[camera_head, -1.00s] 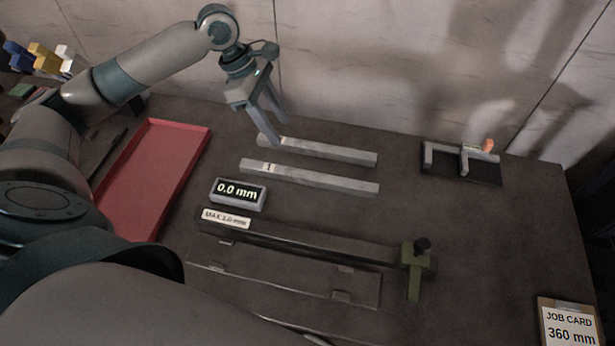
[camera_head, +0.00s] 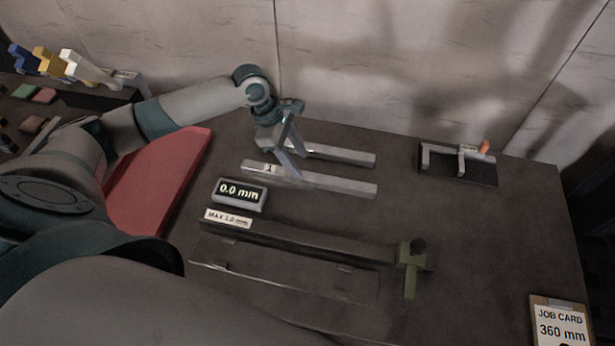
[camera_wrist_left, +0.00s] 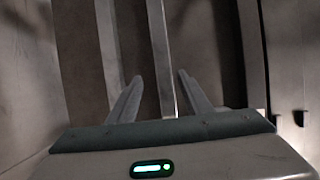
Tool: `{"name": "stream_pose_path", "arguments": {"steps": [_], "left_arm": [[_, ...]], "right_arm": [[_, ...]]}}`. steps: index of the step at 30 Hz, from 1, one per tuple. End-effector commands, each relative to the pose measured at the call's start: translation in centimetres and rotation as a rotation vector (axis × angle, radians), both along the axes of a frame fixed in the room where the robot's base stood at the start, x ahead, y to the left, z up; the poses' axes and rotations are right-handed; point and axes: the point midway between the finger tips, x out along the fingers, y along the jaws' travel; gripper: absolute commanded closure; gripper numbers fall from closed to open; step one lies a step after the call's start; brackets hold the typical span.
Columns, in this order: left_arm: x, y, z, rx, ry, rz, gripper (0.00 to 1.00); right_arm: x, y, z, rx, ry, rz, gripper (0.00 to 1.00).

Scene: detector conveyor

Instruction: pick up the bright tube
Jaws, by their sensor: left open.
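Two pale grey tubes lie side by side on the dark table: a back tube (camera_head: 340,155) and a front tube (camera_head: 335,184) with a small mark near its left end. I cannot tell surely which is the brighter. My left gripper (camera_head: 302,167) is open above the left part of the front tube and hides part of the back one. In the left wrist view, the front tube (camera_wrist_left: 158,45) runs between the open fingers (camera_wrist_left: 160,77), with the back tube (camera_wrist_left: 107,40) outside them to the left. No contact shows. My right gripper is out of view.
A red tray (camera_head: 160,185) is at left. A 0.0 mm display (camera_head: 239,194) and a long dark fixture (camera_head: 320,240) with a green clamp (camera_head: 411,265) lie in front. A bracketed stand (camera_head: 457,172) is back right; a 360 mm job card (camera_head: 562,325) is front right.

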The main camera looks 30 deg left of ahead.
Motion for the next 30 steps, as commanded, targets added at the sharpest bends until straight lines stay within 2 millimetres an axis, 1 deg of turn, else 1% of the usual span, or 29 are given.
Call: {"name": "stream_pose_path", "arguments": {"steps": [6,10,15,18,21,30], "left_arm": [[0.0,-0.1,0.0,0.000,0.001,0.000,0.55],[-0.2,-0.5,-0.6,-0.001,0.002,0.000,0.55],[-0.4,-1.5,-2.3,-0.001,0.003,0.000,0.55],[-0.3,-2.0,-3.5,-0.002,0.002,0.000,0.55],[-0.2,-2.2,-4.4,0.001,0.001,0.000,0.55],[-0.2,-2.3,-4.7,0.001,0.000,-0.001,0.55]], "right_arm": [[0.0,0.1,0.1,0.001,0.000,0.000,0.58],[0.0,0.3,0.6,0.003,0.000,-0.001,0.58],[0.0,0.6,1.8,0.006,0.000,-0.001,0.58],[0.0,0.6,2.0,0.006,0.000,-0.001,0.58],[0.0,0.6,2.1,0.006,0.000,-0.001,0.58],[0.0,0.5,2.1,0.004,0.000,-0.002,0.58]]}}
